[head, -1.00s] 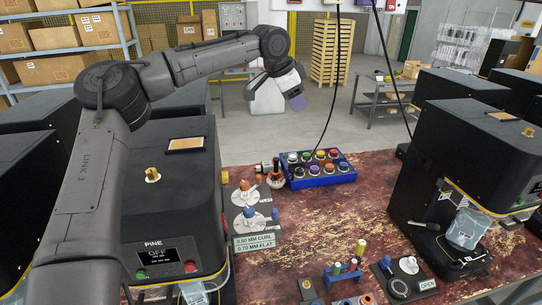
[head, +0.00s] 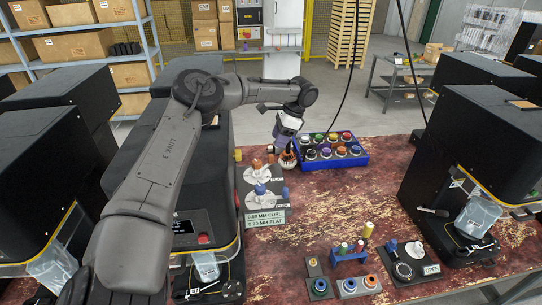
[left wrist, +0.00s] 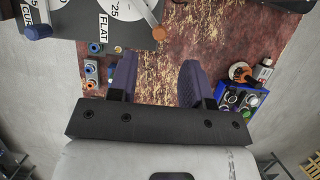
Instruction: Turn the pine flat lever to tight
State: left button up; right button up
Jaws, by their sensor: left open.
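The pine seamer (head: 205,225) is the black machine behind my left arm; its name label is hidden now. Beside it is a dial plate with two white dials. The far dial has an orange-tipped flat lever (head: 257,164), and the near one has a blue-tipped curl lever (head: 260,189). In the left wrist view the flat lever (left wrist: 152,20) shows at the top beside the FLAT label (left wrist: 103,27). My left gripper (head: 284,143) is open and empty, above the table, right of and apart from the flat lever; its purple fingers show in the left wrist view (left wrist: 157,80). My right gripper is not in view.
A blue tray of colored knobs (head: 332,150) is just right of my gripper. A small orange-and-white tool (head: 287,160) stands below the gripper. Stands with rings (head: 345,285) are at the front. Another black seamer (head: 455,150) is on the right. The middle table is clear.

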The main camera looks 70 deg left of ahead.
aim_at(271, 155)
pick_arm(q)
jog(key=shift+p+x, duration=0.45)
jog(key=shift+x, duration=3.55)
jog(key=shift+w, duration=0.1)
jog(key=shift+c, duration=0.2)
grip_shut()
